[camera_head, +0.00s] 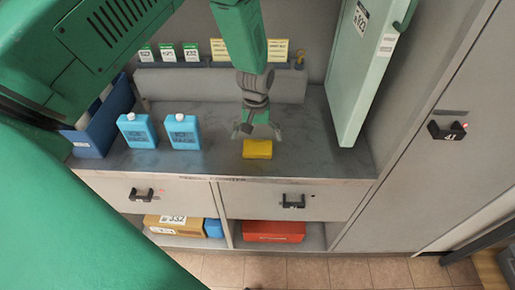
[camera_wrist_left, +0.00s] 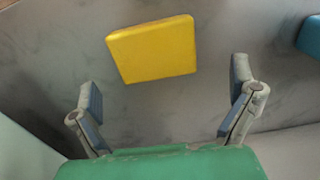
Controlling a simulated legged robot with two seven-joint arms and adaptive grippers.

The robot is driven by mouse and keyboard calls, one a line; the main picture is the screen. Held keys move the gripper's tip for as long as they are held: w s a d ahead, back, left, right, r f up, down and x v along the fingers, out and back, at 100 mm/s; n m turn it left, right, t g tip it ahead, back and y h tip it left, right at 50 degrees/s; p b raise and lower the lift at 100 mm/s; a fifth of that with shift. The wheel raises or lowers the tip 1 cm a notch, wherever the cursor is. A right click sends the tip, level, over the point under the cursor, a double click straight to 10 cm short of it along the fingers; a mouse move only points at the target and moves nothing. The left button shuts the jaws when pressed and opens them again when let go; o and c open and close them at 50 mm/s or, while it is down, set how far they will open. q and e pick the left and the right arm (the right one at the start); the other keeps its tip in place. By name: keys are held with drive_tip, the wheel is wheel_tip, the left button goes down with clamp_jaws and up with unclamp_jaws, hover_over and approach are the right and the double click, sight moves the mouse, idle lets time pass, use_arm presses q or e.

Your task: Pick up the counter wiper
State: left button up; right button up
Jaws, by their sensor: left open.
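The counter wiper looks like a yellow block (camera_head: 257,149) lying flat on the grey counter (camera_head: 220,163), near its front edge. My left gripper (camera_head: 257,130) is just behind and above it in the head view. In the left wrist view the yellow block (camera_wrist_left: 153,49) lies beyond the fingertips, roughly centred between the two spread fingers (camera_wrist_left: 166,88). The gripper is open and empty and does not appear to touch the block. My right gripper is not in view.
Two blue bottles (camera_head: 137,131) (camera_head: 182,132) stand left of the wiper, beside a blue bin (camera_head: 95,142). An open pale green door (camera_head: 362,75) is at the right. Drawers (camera_head: 292,201) are below the counter. Counter around the wiper is clear.

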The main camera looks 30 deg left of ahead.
sight(258, 146)
use_arm(q)
drive_tip(key=f, duration=0.2)
drive_tip(key=d+f, duration=0.1)
drive_tip(key=f, duration=0.1)
drive_tip(key=shift+s+f, duration=0.2)
drive_tip(key=shift+a, duration=0.1)
drive_tip(key=c, duration=1.2)
drive_tip(key=shift+r, duration=0.1)
wheel_tip(258, 146, up, 10)
drive_tip(key=shift+f, duration=0.1)
drive_tip(key=shift+o, duration=0.8)
